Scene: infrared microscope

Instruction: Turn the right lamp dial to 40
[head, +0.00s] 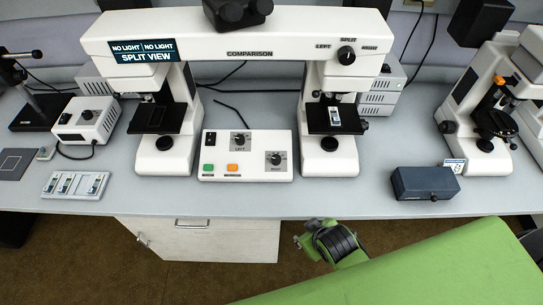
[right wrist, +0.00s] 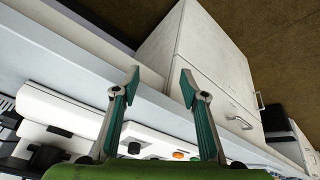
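The white lamp control box (head: 247,155) sits on the bench between the two microscope stands. Its right dial (head: 276,158) is a dark knob at the front right, and the left dial (head: 240,140) is further back. The scale numbers are too small to read. My right gripper (right wrist: 160,72) is open and empty in the right wrist view, with two teal fingers spread apart. The control box (right wrist: 150,136) shows behind the fingers there. In the head view my right arm ends in front of the bench edge, apart from the dial. My left gripper is out of view.
The comparison microscope bridge (head: 240,35) spans above the box; its display (head: 143,51) reads "NO LIGHT | NO LIGHT, SPLIT VIEW". A slide tray (head: 77,185) lies at left and a dark blue case (head: 425,183) at right. A white cabinet (head: 205,238) stands below the bench.

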